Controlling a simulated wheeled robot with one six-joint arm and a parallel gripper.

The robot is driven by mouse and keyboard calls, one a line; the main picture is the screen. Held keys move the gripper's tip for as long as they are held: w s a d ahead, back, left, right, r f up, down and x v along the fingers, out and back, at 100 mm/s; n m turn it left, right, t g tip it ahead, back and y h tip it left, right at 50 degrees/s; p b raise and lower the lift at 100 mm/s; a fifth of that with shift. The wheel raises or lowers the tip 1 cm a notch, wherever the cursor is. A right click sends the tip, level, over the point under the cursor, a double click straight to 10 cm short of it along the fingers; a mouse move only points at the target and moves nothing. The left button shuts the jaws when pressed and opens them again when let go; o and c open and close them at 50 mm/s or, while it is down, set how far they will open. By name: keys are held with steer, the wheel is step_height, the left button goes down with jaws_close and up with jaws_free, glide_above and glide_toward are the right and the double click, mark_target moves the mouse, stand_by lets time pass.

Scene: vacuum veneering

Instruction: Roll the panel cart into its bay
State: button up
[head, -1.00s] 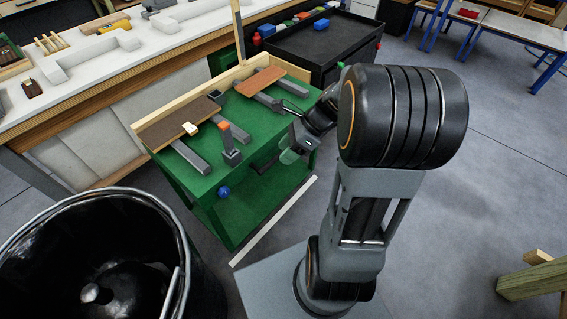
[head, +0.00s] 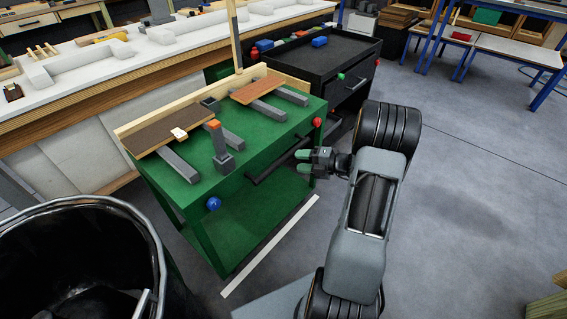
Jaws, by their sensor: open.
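The green panel cart (head: 262,128) stands against the long workbench, with a white strip (head: 268,246) on the floor along its front. On its top lie a dark brown panel (head: 168,128) and a reddish-brown panel (head: 256,88) on grey bars, and a grey post with an orange top (head: 220,146). A black handle bar (head: 284,158) runs along its front, with a blue knob (head: 214,204) at the left and a red knob (head: 317,122) at the right. My gripper (head: 303,162) is open and empty, its green-tipped fingers close to the handle's right part; I cannot tell whether they touch.
A black cart (head: 322,52) with coloured blocks stands directly behind and right of the green cart. A black bin (head: 80,215) is at the lower left. The white-topped workbench (head: 150,60) runs behind. Open grey floor lies to the right.

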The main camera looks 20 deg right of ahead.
mark_target(286, 160)
steer(key=b+x, duration=0.1)
steer(key=x, duration=0.5)
steer(key=shift+w+a+f, duration=0.15)
steer(key=shift+w+a, duration=0.1)
steer(key=shift+a, duration=0.05)
steer(key=shift+c, duration=0.3)
jaws_close()
